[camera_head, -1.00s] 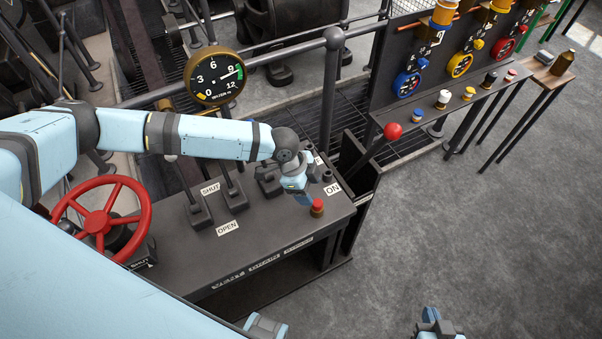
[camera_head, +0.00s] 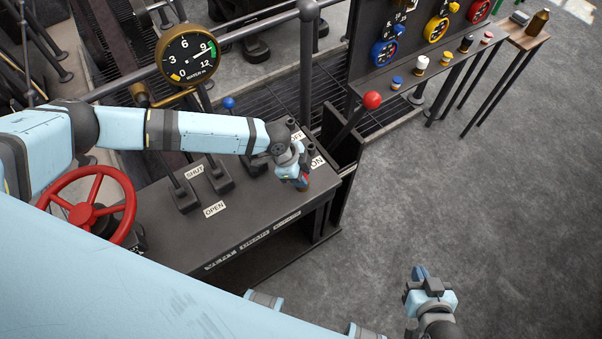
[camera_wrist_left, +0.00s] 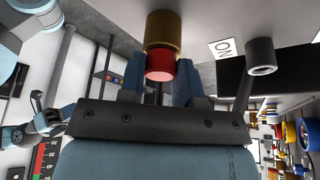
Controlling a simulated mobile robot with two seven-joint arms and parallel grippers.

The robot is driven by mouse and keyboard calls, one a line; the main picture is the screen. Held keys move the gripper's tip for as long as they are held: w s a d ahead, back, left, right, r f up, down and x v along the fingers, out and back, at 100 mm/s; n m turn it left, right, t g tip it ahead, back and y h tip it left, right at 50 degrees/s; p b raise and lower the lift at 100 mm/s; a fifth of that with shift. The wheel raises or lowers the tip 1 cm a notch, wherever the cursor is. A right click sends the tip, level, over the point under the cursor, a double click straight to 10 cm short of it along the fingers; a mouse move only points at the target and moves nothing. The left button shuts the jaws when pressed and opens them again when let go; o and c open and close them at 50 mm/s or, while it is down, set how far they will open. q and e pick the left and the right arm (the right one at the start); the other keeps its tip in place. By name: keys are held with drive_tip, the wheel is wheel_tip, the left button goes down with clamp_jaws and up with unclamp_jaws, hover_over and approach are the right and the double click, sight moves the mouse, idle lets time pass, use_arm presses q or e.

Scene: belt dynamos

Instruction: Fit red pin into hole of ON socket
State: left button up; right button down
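The red pin (camera_wrist_left: 160,68) sits upright in a brass-coloured holder (camera_wrist_left: 164,30) on the dark console top. My left gripper (camera_head: 303,184) is at the pin and hides most of it in the head view. In the left wrist view, its two blue fingers stand on either side of the red cap; whether they press on it cannot be told. The ON socket (camera_wrist_left: 261,56) is a dark hollow cylinder beside the white ON label (camera_wrist_left: 226,48), a short way from the pin. My right gripper (camera_head: 420,274) is empty over the floor, its finger gap unclear.
Levers, SHUT and OPEN labels (camera_head: 214,209) and a red wheel (camera_head: 90,212) lie left along the console (camera_head: 190,240). A gauge (camera_head: 188,56) is behind my left arm. Open floor lies right.

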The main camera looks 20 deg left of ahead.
use_arm(q)
drive_tip(key=shift+r+p, duration=2)
drive_tip(key=shift+r, duration=0.3)
drive_tip(key=shift+w, duration=0.1)
